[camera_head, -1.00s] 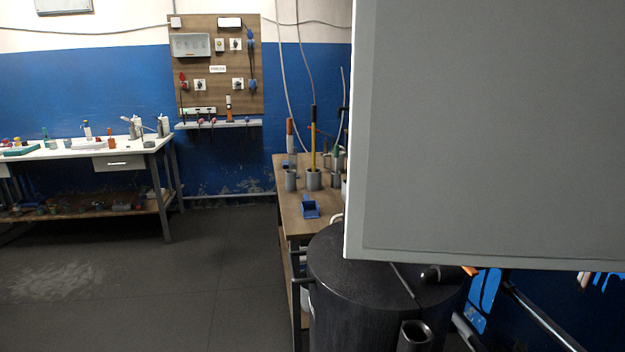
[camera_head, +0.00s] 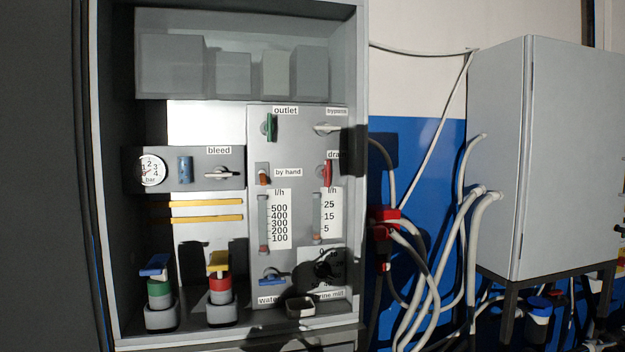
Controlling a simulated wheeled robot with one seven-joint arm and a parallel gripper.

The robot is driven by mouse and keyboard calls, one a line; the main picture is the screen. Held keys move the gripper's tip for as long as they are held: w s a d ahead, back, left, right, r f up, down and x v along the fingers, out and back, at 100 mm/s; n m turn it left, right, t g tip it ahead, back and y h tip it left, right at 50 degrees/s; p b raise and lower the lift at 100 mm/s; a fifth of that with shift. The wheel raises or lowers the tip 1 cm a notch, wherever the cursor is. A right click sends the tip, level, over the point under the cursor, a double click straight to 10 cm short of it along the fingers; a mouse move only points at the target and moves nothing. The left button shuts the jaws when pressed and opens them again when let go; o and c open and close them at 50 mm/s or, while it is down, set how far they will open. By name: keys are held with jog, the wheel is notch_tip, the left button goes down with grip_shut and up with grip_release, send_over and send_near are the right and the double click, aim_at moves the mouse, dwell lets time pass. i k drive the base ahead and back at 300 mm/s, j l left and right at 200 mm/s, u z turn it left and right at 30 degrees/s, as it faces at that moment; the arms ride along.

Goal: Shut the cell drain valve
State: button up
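In the head view, the valve with the red upright handle (camera_head: 327,173) sits on the right side of the grey panel in the open cabinet. The label above it (camera_head: 333,155) reads "dra", and the rest of the word is cut off by a dark shape at the panel's right edge. I take this to be the drain valve. Its handle looks vertical; whether that means open or shut I cannot tell. My gripper is not visible in this view, and nothing is seen touching the handle.
The panel also holds a green outlet handle (camera_head: 269,127), a pale bypass handle (camera_head: 327,128), a bleed handle (camera_head: 221,174), a by-hand knob (camera_head: 263,178) and a blue water handle (camera_head: 272,277). A gauge (camera_head: 151,171) sits left. Hoses (camera_head: 469,250) and a grey box (camera_head: 545,150) stand right.

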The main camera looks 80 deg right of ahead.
aim_at(326, 173)
jog(key=z, duration=2.75)
jog(key=i+u, duration=0.2)
jog(key=u, duration=0.2)
jog(key=i+l+u, duration=0.15)
jog(key=u, duration=0.25)
jog(key=i+l+u, duration=0.15)
jog(key=u, duration=0.25)
jog(key=i+l, duration=0.05)
jog(key=i, duration=0.05)
